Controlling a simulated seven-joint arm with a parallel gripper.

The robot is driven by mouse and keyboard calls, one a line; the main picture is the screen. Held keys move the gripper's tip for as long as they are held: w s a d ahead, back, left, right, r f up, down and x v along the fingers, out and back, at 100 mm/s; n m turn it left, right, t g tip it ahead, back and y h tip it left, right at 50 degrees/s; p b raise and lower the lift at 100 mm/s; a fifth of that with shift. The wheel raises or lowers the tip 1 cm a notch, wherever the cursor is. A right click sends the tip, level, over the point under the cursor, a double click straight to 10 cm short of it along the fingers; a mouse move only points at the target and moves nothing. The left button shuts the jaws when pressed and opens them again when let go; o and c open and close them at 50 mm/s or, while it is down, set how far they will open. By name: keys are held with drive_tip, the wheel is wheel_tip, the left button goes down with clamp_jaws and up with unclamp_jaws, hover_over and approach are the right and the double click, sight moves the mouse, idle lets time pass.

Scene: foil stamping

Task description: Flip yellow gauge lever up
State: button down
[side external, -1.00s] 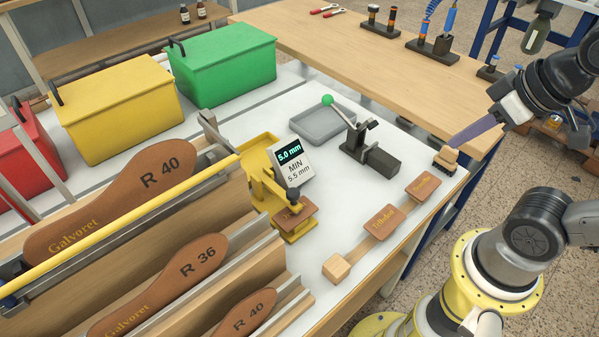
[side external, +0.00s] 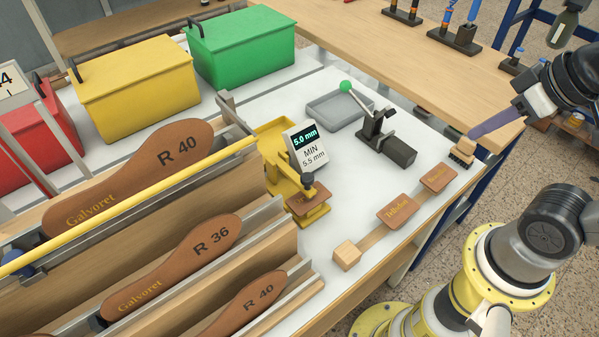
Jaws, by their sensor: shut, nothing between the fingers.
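The yellow gauge (side external: 314,214) stands on the white bench near the middle. Its tilted display (side external: 306,146) reads 5.0 mm, with MIN 5.5 mm below. A brown leather piece (side external: 309,202) with gold lettering sits in it, under a dark knob (side external: 307,180). A yellow arm (side external: 281,168) runs behind the knob; I cannot clearly tell which part is the lever or its exact position.
A black clamp with a green-balled handle (side external: 346,87) and a grey tray (side external: 338,110) stand behind the gauge. Leather tags (side external: 398,208) lie on a wooden strip at right. Racked insoles (side external: 175,265) fill the left front. White bench between gauge and strip is clear.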

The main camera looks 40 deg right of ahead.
drive_tip(key=w+a+m+g+y, duration=0.4)
drive_tip(key=w+a+m+y, duration=0.3)
drive_tip(key=w+a+m, duration=0.5)
drive_tip(key=m+g+y, duration=0.1)
drive_tip(key=m+y, duration=0.1)
drive_tip(key=m, duration=0.1)
approach(307, 175)
wheel_tip(307, 175, up, 4)
drive_tip(key=d, duration=0.2)
drive_tip(key=w+d+f+m+g+y, duration=0.1)
drive_tip(key=w+f+m, duration=0.2)
drive_tip(key=f, duration=0.6)
drive_tip(key=shift+w+d+f, duration=0.2)
drive_tip(key=shift+w+f, duration=0.05)
drive_tip(key=shift+w, duration=0.1)
drive_tip(key=x, duration=1)
drive_tip(key=shift+r, duration=0.15)
drive_tip(key=shift+a, duration=0.1)
